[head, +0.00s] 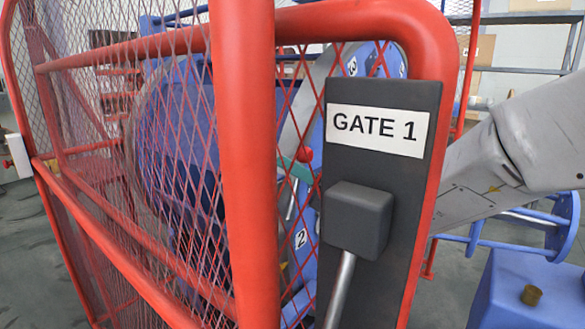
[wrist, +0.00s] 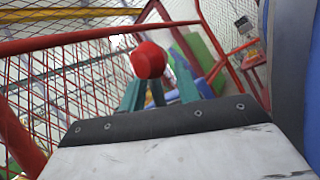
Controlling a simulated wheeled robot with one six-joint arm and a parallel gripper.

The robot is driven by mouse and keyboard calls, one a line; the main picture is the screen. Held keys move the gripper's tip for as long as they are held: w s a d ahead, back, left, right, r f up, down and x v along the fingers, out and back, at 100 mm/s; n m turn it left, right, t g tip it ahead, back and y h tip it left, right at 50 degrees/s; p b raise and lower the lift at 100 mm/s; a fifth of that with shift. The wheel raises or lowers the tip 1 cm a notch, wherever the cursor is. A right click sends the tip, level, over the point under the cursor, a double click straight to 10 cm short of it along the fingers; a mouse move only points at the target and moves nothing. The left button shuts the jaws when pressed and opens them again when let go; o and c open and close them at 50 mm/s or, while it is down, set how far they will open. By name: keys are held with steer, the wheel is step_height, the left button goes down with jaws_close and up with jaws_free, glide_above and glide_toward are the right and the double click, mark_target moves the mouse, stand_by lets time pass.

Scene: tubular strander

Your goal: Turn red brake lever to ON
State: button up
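The red ball knob of the brake lever (wrist: 149,60) shows large in the wrist view, just in front of the pale block of my wrist. My gripper (wrist: 158,75) has two teal fingers, standing apart on either side of a dark gap below and behind the knob. The knob hides part of the left finger, and I cannot tell whether either finger touches the lever. In the head view the red knob (head: 304,154) shows small behind the mesh, with a bit of teal beside it and a grey rod below. No ON marking is readable.
A red mesh gate (head: 250,170) with a dark GATE 1 panel (head: 345,260) fills the near head view and partly hides the lever. Blue machine parts (head: 190,150) stand behind the mesh. A red rail (wrist: 90,40) crosses the wrist view. A blue block (head: 525,290) is at lower right.

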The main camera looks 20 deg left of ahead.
steer(key=v, duration=0.7)
steer(key=shift+d+f, duration=0.25)
steer(key=shift+d, duration=0.1)
steer(key=shift+w, duration=0.1)
